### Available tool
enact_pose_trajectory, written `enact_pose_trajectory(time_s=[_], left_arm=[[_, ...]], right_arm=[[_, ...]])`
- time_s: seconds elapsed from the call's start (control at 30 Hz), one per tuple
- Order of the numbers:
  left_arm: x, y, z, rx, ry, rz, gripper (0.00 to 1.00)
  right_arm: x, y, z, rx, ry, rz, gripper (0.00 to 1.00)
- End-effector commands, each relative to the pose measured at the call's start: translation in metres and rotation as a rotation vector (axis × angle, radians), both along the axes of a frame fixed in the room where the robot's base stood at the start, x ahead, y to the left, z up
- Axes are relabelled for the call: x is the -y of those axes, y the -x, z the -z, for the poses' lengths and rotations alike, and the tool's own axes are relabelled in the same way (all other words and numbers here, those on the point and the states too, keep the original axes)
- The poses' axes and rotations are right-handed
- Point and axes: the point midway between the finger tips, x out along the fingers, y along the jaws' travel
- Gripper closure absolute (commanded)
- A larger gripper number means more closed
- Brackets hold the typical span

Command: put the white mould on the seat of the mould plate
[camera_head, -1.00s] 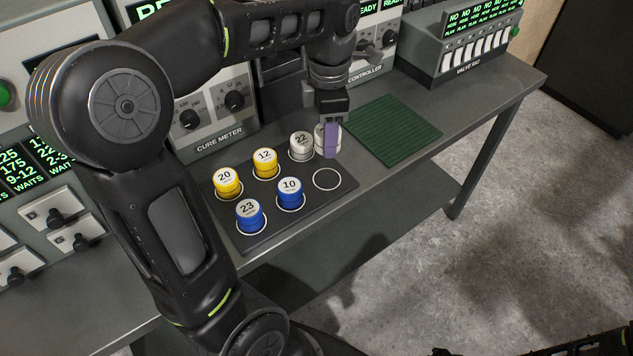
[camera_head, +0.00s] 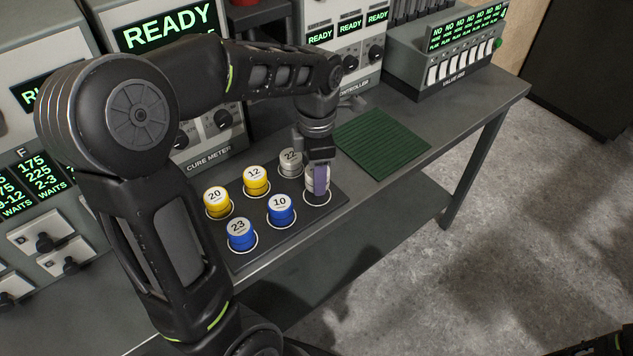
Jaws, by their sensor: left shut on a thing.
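A white mould (camera_head: 309,185) is in my left gripper (camera_head: 319,180), whose purple-grey finger hides much of it. The gripper is shut on it. The mould is at the front right ring seat (camera_head: 317,201) of the dark mould plate (camera_head: 262,251), upright as far as I can see. The ring shows around its lower edge; I cannot tell whether the mould touches the plate. Another white mould (camera_head: 290,163), marked 22, stands behind it on the plate. My right gripper is not in view.
Yellow moulds 20 (camera_head: 217,203) and 12 (camera_head: 255,181) and blue moulds 23 (camera_head: 241,235) and 10 (camera_head: 281,210) stand on the plate. A green ribbed mat (camera_head: 382,144) lies to the right. The cure meter (camera_head: 208,125) and valve box (camera_head: 452,58) stand behind.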

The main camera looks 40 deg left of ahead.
Motion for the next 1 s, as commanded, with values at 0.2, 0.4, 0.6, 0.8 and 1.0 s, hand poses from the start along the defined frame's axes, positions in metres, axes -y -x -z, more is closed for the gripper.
enact_pose_trajectory(time_s=[0.2,0.4,0.6,0.8,1.0], left_arm=[[0.000,0.001,0.029,-0.003,0.000,-0.001,1.00],[0.000,0.000,0.034,-0.001,-0.001,-0.001,1.00],[0.000,0.000,0.036,-0.001,0.000,0.000,1.00],[0.000,0.001,0.037,-0.001,0.000,0.000,0.42],[0.000,0.001,0.037,-0.001,0.000,0.000,0.32]], right_arm=[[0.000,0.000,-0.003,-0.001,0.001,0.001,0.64],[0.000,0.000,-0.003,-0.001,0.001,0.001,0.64],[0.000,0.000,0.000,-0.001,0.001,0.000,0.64],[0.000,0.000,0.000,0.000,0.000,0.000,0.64],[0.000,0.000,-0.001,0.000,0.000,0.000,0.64]])
